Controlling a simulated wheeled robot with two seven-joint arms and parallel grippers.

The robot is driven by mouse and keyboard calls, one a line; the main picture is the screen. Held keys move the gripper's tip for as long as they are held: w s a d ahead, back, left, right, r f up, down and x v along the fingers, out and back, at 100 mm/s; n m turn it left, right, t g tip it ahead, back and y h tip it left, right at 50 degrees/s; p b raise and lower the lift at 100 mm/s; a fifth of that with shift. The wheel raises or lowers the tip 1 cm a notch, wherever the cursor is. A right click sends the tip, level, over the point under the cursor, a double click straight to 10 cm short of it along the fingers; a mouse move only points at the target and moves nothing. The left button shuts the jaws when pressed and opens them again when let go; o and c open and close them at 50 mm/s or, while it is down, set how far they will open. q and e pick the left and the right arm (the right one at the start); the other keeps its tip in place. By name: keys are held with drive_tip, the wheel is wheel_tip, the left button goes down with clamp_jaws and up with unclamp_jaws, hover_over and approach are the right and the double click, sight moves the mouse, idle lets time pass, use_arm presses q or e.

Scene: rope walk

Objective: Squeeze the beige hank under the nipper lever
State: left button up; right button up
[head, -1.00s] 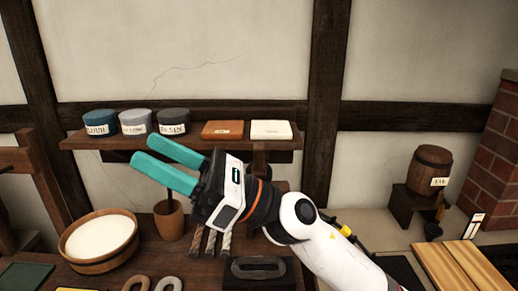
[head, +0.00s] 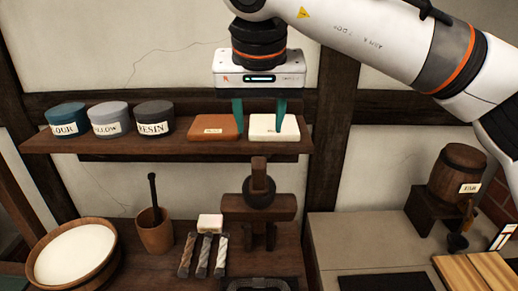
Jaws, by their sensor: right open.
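Several twisted rope pieces lie side by side on the bench; the palest, beige-white one (head: 221,256) is at the right of a brown one (head: 187,255) and a grey one (head: 204,256). A wooden device with a dark round part (head: 258,205) stands behind them to the right; I cannot tell whether it is the nipper. My right gripper (head: 260,132) points down at the shelf, open and seemingly empty. Its fingers are apart, one between the brown and white blocks, one in front of the white block (head: 262,127). My left gripper is not in view.
The shelf (head: 100,140) holds three labelled tins and a brown block (head: 215,127). On the bench stand a bowl of white stuff (head: 75,252), a wooden cup with a stick (head: 154,232) and a small cream block (head: 210,223). A barrel (head: 458,172) stands at right.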

sight(259, 164)
drive_tip(key=shift+s+f, duration=0.2)
drive_tip(key=shift+s, duration=0.1)
drive_tip(key=f+p, duration=0.2)
drive_tip(key=f, duration=0.1)
drive_tip(key=shift+s+f, duration=0.2)
drive_tip(key=shift+f, duration=0.1)
drive_tip(key=x, duration=0.2)
drive_tip(key=w+p+x, duration=0.1)
drive_tip(key=x, duration=0.1)
drive_tip(key=shift+r, duration=0.15)
drive_tip(key=shift+p+x, duration=0.35)
drive_tip(key=shift+x, duration=0.7)
drive_tip(key=shift+f, duration=0.4)
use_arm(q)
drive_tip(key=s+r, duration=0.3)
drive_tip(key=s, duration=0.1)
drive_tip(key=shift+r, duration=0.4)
use_arm(e)
clamp_jaws()
